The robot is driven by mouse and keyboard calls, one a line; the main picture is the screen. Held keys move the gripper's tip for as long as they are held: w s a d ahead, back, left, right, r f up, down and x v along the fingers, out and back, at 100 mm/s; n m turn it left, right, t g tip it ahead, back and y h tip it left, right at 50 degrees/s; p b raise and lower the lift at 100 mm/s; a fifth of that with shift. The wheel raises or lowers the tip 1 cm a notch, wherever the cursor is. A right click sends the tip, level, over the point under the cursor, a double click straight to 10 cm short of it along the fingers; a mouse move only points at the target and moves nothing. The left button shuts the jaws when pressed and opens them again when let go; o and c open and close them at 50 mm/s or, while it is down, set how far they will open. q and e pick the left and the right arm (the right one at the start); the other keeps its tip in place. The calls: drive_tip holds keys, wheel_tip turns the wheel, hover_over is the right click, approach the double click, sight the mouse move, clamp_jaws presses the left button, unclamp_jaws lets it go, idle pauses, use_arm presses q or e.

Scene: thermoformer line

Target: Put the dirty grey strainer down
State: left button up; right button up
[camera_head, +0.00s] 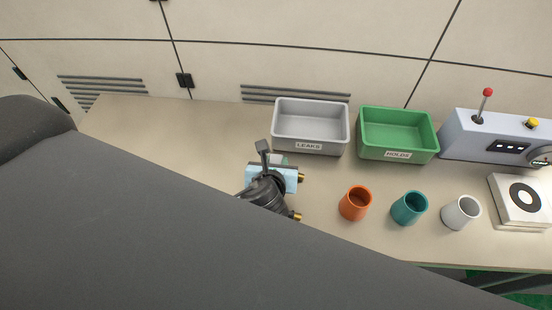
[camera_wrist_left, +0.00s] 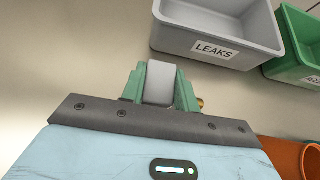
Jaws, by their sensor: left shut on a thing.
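My left gripper (camera_head: 277,159) is above the bench, just in front of the grey bin and left of the cups. My own arm hides much of it in the head view. In the left wrist view its green fingers (camera_wrist_left: 160,88) are shut on a smooth pale grey piece (camera_wrist_left: 160,82), which fits the grey strainer. Only a small part of that piece shows, and I cannot make out dirt on it. Whether it touches the bench cannot be told. My right gripper is not in view.
A grey bin (camera_head: 311,147) labelled LEAKS and a green bin (camera_head: 398,155) labelled HOLDS stand behind. Orange (camera_head: 355,204), teal (camera_head: 409,209) and white (camera_head: 461,213) cups stand to the right. A control box (camera_head: 462,148) and a scale-like device (camera_head: 503,213) are farther right. The bench (camera_head: 180,135) at left is clear.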

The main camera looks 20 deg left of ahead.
use_arm(q)
drive_tip(key=shift+w+f, duration=0.1)
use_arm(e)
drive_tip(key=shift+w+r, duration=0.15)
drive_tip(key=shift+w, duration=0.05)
use_arm(q)
drive_tip(key=o, duration=1)
drive_tip(key=shift+f, duration=0.1)
drive_tip(key=shift+c, duration=0.2)
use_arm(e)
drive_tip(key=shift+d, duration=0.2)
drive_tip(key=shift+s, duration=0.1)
use_arm(q)
drive_tip(key=shift+r, duration=0.2)
drive_tip(key=p+v, duration=0.2)
drive_tip(key=v, duration=1)
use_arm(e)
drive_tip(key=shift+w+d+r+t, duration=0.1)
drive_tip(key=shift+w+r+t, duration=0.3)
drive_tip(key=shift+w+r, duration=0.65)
